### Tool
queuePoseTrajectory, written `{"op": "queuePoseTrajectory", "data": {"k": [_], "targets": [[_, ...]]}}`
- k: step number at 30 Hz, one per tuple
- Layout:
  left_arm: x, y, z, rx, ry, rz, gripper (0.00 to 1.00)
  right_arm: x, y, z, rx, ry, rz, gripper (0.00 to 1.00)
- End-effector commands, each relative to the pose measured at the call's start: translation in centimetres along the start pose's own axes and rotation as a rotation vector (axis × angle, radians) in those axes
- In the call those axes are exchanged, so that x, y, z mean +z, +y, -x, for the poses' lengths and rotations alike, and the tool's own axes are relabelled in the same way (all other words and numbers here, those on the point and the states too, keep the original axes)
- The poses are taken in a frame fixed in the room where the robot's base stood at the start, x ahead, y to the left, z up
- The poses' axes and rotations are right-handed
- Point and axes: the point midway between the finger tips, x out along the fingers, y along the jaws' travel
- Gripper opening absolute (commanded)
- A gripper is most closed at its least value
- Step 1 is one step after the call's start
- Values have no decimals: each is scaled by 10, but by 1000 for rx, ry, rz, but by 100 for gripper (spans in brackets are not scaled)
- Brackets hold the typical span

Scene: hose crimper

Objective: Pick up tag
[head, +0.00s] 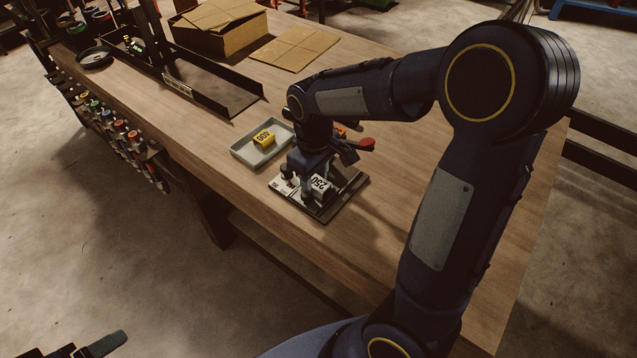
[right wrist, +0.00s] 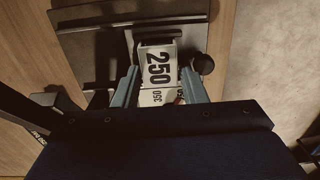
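A white block tag marked 250 (head: 320,188) sits on a dark fixture plate (head: 345,196) on the bench; it also shows in the right wrist view (right wrist: 158,66). My right gripper (head: 305,190) is down at the fixture. In the right wrist view its two pale fingers (right wrist: 160,78) stand apart, one on each side of the white tag, with small gaps visible. A smaller white label shows between the fingers, nearer the palm. A yellow tag (head: 264,138) with black digits lies in a grey tray. My left gripper (head: 92,347) is partly in view at the bottom left.
The grey tray (head: 243,156) is just behind the fixture. A red-knobbed lever (head: 366,143) stands beside my right wrist. A black open-topped rack (head: 215,98), a cardboard box (head: 225,40) and flat cardboard (head: 296,50) are farther back. Coloured-handled tools hang along the bench's left edge.

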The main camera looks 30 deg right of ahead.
Motion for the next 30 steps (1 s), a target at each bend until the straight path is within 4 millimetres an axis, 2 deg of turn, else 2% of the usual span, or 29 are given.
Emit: {"op": "queuePoseTrajectory", "data": {"k": [5,12,22,29,30], "targets": [[0,0,0,0,0,0,73,0,0,0,0,0,-1,38],[0,0,0,0,0,0,73,0,0,0,0,0,-1,11],[0,0,0,0,0,0,73,0,0,5,0,1,-1,11],[0,0,0,0,0,0,73,-1,0,33,1,6,-1,11],[0,0,-1,0,0,0,73,-3,-6,38,0,5,3,11]]}}
